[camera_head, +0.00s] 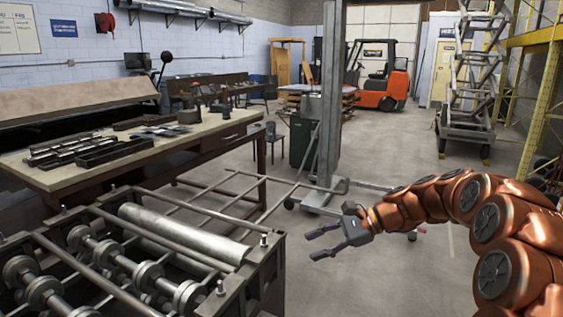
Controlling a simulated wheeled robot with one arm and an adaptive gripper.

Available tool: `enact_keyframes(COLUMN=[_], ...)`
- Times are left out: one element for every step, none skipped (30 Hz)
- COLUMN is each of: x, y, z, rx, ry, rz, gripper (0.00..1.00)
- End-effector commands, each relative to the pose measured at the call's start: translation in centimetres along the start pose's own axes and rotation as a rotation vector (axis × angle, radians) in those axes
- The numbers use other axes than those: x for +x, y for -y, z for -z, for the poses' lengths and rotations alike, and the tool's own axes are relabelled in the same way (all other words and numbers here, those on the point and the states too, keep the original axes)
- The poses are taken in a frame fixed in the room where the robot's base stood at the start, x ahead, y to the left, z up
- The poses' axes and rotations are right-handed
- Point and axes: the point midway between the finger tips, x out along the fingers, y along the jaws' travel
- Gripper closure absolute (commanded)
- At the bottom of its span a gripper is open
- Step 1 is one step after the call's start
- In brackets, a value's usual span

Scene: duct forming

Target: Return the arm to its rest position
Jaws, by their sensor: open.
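My gripper (318,243) is dark grey with two fingers apart, pointing left. It is open and holds nothing. It sits to the right of the near end of the roller machine, with bare floor showing behind it. My copper-coloured arm (425,203) bends in from the right edge of the view, reaching left to the gripper. The gripper appears apart from everything around it.
A roller forming machine (185,235) fills the lower left. A workbench (215,133) with tools and trays stands behind it. A grey metal post (332,90) on a wheeled base rises mid-view. An orange forklift (385,80) and yellow racking (545,95) stand farther back. Floor (400,150) is clear at centre right.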

Motion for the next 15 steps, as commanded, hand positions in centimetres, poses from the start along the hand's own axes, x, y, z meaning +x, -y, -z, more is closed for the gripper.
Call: enact_keyframes(x=[0.4,0.7,0.9,1.1,1.2,1.4,1.5,1.6,1.7,1.8,1.8,1.8,1.8,1.8,1.6], y=[-1.1,-1.9,-3.0,-3.7,-4.5,-5.6,-6.5,-7.3,-8.4,-9.3,-10.2,-11.4,-12.3,-13.1,-14.2], z=[-1.4,-1.9,-2.6,-3.1,-3.6,-4.1,-4.6,-5.1,-5.6,-5.9,-6.3,-6.8,-7.0,-7.3,-7.7], rx=[-0.038,-0.057,-0.085,-0.107,-0.129,-0.155,-0.178,-0.198,-0.228,-0.249,-0.272,-0.299,-0.320,-0.340,-0.371], ry=[-0.018,-0.027,-0.041,-0.052,-0.063,-0.077,-0.086,-0.096,-0.109,-0.120,-0.130,-0.143,-0.152,-0.162,-0.177], rz=[-0.034,-0.055,-0.084,-0.103,-0.124,-0.152,-0.173,-0.195,-0.224,-0.246,-0.268,-0.297,-0.320,-0.341,-0.369], gripper=[0.57,0.57,0.57,0.57,0.57,0.57,0.57,0.57,0.57,0.57,0.57,0.57,0.57,0.57,0.57])
